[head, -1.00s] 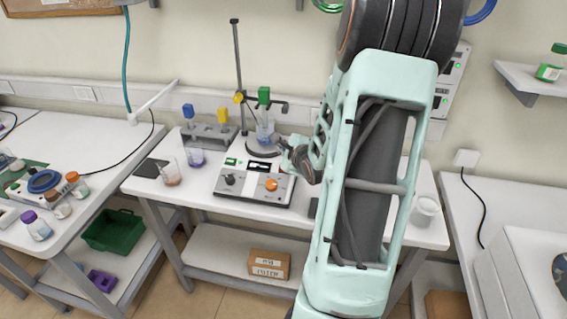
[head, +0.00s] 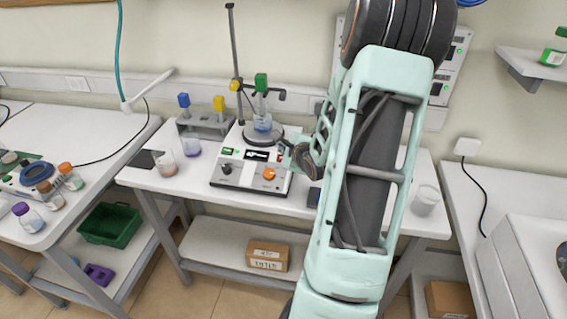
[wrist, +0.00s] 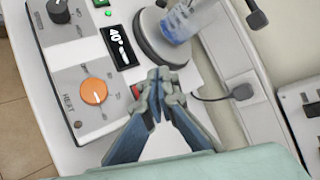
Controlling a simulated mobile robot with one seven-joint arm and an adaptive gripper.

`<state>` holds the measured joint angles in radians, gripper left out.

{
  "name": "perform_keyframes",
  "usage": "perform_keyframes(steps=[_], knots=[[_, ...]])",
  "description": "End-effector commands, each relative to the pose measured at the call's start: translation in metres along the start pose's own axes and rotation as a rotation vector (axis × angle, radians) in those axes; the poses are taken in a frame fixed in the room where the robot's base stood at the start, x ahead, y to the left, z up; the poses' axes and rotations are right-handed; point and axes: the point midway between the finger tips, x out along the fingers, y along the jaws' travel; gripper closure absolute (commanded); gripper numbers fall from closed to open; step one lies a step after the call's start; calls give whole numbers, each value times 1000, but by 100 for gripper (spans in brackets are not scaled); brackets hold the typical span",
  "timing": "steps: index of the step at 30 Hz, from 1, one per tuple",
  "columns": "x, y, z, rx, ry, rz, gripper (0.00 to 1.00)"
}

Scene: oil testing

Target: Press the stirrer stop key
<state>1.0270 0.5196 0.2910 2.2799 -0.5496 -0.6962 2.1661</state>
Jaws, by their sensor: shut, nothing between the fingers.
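The stirrer (head: 236,178) stands on the white table, with a black knob (head: 226,168), an orange heat knob (head: 269,174) and a lit display (head: 257,156). The wrist view shows the display (wrist: 118,45) reading 40° and a green key (wrist: 101,3). A small red key (wrist: 136,91) shows beside my fingertips, partly covered by them; I take it for the stop key. In the head view my gripper (head: 284,149) is at the panel's right edge.
A flask (head: 262,123) with liquid sits on the round plate (head: 255,137), beside an upright rod (head: 233,50). Beakers (head: 166,165) and a rack (head: 205,124) stand to the left. A white cup (head: 425,200) is at the right.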

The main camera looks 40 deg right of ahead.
Motion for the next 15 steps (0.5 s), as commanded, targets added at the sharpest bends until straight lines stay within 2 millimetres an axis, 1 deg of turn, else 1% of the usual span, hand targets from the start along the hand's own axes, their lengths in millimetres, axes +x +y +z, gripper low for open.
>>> perform_keyframes(steps=[1,6,10,15], knots=[[8,9,-7,0,0,0,100],[21,17,-16,1,0,2,100],[27,21,-20,0,0,1,100],[30,22,-22,0,0,0,100]])
